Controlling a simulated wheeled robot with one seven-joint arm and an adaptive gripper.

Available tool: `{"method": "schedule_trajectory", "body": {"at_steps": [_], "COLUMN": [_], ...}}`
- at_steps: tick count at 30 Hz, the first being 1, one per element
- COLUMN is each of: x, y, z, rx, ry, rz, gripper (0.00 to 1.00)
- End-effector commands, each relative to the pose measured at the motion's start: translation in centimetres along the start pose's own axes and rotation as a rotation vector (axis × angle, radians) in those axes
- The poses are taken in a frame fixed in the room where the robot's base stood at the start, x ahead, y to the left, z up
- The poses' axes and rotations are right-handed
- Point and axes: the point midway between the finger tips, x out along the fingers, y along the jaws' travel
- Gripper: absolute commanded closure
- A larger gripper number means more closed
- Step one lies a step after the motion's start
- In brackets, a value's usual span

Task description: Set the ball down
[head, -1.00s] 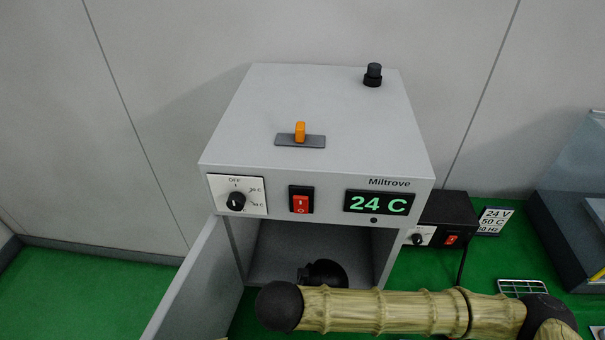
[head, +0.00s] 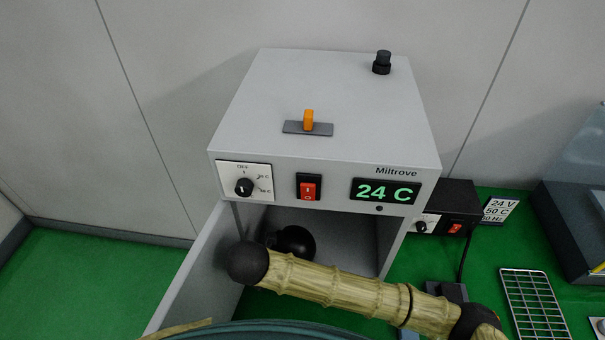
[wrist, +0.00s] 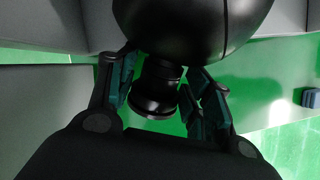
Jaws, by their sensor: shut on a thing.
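My gripper (wrist: 162,78) is shut on the short black neck (wrist: 157,92) of a glossy black ball (wrist: 195,25) in the wrist view, one teal-padded finger on each side. The ball's top is cut off by the frame. In the head view a black round thing that appears to be the ball (head: 296,242) shows at the opening of the grey Miltrove cabinet (head: 325,110), above my bamboo-like arm link. I cannot tell whether it touches the cabinet floor. My gripper is mostly hidden there behind my arm's dark joint.
The cabinet door (head: 193,275) stands open at the left, close to my arm joint. A black power box (head: 445,215) sits right of the cabinet. A wire rack (head: 533,305) lies on the green surface (head: 490,262) at the right.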

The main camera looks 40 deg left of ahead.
Motion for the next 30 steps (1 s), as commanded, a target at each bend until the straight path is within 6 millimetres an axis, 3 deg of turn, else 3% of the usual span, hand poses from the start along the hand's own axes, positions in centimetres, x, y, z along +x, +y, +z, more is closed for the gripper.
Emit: {"method": "schedule_trajectory", "body": {"at_steps": [10, 20, 27, 30], "x": [2.2, 3.3, 4.5, 5.3], "y": [0.0, 0.1, 0.0, 0.0], "z": [6.3, 8.5, 12.0, 11.3], "rx": [0.002, 0.001, 0.002, 0.0], "ry": [-0.001, -0.001, -0.001, 0.002], "rz": [-0.002, 0.001, -0.001, 0.0], "gripper": [0.89, 0.89, 0.89, 0.89]}}
